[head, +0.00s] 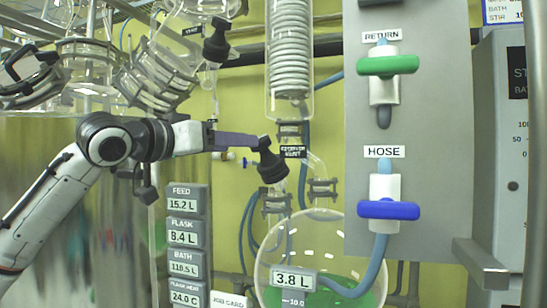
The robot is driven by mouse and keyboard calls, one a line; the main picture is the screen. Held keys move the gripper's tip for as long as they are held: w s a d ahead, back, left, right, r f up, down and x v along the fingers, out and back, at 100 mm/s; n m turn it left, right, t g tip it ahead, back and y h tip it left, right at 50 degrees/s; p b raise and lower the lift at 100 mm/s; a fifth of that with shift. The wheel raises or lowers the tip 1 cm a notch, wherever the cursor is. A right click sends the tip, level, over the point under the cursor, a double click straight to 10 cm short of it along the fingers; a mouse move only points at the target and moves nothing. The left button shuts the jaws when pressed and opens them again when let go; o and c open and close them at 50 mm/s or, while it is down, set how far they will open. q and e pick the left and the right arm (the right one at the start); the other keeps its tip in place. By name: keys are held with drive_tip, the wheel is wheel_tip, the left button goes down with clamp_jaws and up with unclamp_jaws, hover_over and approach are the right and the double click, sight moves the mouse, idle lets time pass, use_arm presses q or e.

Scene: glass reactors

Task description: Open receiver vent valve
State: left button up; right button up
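The receiver vent valve (270,162) is a black knob on a glass stem, just left of the black tag reading RECEIVER VENT (293,152). It sits tilted above the round receiver flask (335,235), which holds green liquid. My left gripper (254,143) reaches in from the left with its greyish-purple fingers level. Their tips meet or overlap the upper left of the black knob in the picture. The fingers show edge-on as one bar, so I cannot tell whether they grip it. My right gripper is not in view.
A grey panel (425,120) on the right carries a green RETURN handle (388,65) and a blue HOSE handle (390,210). A coiled condenser (290,50) hangs above the valve. Readout boxes (187,235) stand below my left arm. Glassware crowds the upper left.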

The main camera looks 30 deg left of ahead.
sight(260, 143)
use_arm(q)
drive_tip(key=w, duration=0.3)
drive_tip(key=w+p, duration=0.1)
drive_tip(key=w, duration=0.5)
drive_tip(key=shift+w+d+r, duration=0.1)
drive_tip(key=shift+w+d, duration=0.2)
drive_tip(key=shift+w, duration=0.05)
drive_tip(key=c, duration=1)
